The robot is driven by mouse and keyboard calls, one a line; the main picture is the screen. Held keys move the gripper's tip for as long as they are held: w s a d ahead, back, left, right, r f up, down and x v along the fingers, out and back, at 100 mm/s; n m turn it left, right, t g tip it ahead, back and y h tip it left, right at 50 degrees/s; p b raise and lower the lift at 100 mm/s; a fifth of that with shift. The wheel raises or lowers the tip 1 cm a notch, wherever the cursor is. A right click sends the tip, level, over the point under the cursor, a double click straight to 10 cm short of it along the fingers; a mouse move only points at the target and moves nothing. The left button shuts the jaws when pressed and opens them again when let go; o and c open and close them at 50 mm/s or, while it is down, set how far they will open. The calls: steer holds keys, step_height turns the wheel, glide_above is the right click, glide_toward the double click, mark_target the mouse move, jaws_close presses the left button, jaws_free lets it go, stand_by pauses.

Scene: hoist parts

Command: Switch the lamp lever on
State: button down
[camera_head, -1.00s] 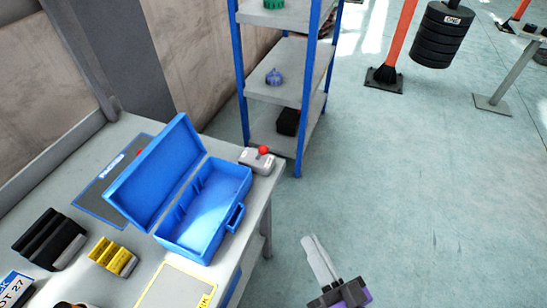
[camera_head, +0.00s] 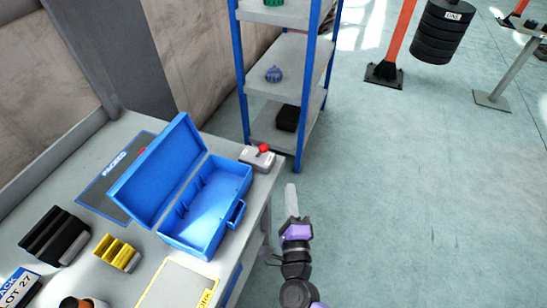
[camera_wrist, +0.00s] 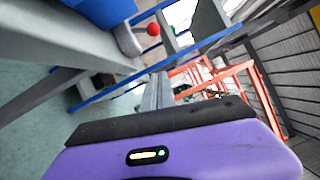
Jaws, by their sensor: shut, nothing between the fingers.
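The lamp lever is a grey box (camera_head: 257,159) with a red ball knob (camera_head: 264,148) at the far right corner of the workbench, just right of the open blue toolbox. The knob also shows in the wrist view (camera_wrist: 153,29), above the fingers. My gripper (camera_head: 290,190) is in the air off the bench's right edge, nearer the camera than the lever box and apart from it. In the wrist view the fingers (camera_wrist: 157,88) are closed together, with nothing between them.
The open blue toolbox (camera_head: 204,235) stands on the workbench left of the lever box. A blue-post shelf rack (camera_head: 287,84) rises behind the lever. Black and yellow blocks lie at the bench's left.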

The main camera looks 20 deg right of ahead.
mark_target(262, 151)
steer(key=w, duration=0.3)
steer(key=w+d+r+p, duration=0.1)
steer(key=w, duration=0.3)
steer(key=w+r, duration=0.1)
steer(key=w, duration=0.2)
steer(key=shift+w+d+p, duration=0.15)
steer(key=shift+w+p, duration=0.25)
steer(key=shift+w+a, duration=0.35)
steer(key=shift+a, duration=0.2)
steer(key=shift+w+r+p, duration=0.15)
steer(key=shift+p, duration=0.15)
